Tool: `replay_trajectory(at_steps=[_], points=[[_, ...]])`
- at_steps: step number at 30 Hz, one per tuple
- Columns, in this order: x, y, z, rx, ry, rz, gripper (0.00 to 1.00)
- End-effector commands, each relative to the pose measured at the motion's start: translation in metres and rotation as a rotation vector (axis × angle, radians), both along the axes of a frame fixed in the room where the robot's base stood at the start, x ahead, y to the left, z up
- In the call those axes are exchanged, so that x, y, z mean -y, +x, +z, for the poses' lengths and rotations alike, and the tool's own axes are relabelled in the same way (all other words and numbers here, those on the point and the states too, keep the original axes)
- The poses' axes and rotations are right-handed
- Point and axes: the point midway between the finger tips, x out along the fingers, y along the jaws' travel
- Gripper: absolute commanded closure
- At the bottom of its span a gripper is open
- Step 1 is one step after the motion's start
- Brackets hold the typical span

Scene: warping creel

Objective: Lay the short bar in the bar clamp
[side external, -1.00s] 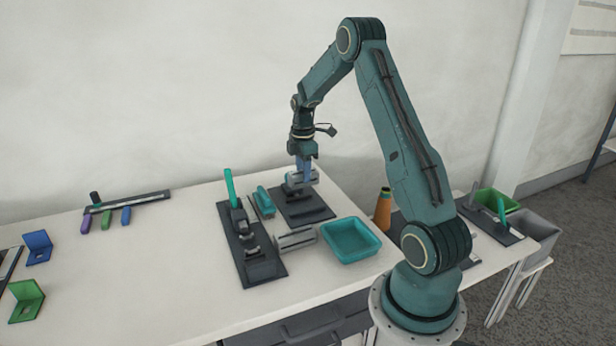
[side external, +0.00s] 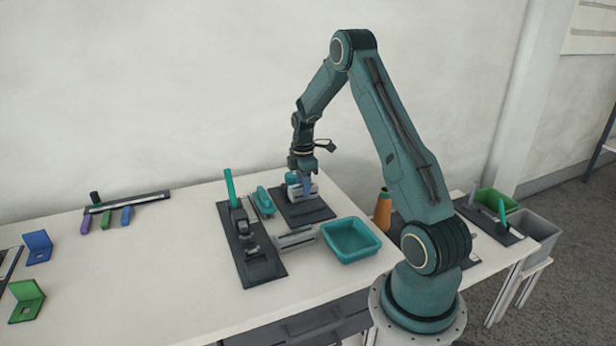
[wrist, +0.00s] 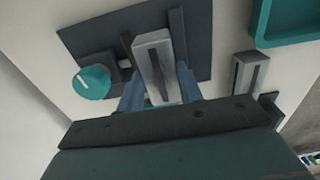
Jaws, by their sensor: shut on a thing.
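The short bar, a grey block with a dark slot (wrist: 156,68), is held between the blue fingers of my gripper (wrist: 160,92). In the side view my gripper (side external: 305,186) is low over a dark base plate that appears to be the bar clamp (side external: 308,214). In the wrist view this plate (wrist: 84,40) carries a round teal knob (wrist: 92,84) with a white mark, a small dark block and a dark upright strip. The bar lies between block and strip. I cannot tell whether it rests on the plate.
A similar grey slotted block (side external: 296,239) stands in front of the plate. A teal tray (side external: 350,254) is front right. A dark fixture with an upright teal handle (side external: 230,188) and a lying teal piece (side external: 264,201) are on the left. The bench farther left has free room.

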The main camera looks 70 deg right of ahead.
Motion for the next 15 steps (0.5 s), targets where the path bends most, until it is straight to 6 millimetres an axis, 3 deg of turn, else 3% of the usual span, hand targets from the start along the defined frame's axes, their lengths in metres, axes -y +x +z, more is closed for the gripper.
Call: replay_trajectory(at_steps=[15], points=[[0.0001, -0.0003, -0.0062, 0.0, 0.0, 0.0, 0.89]])
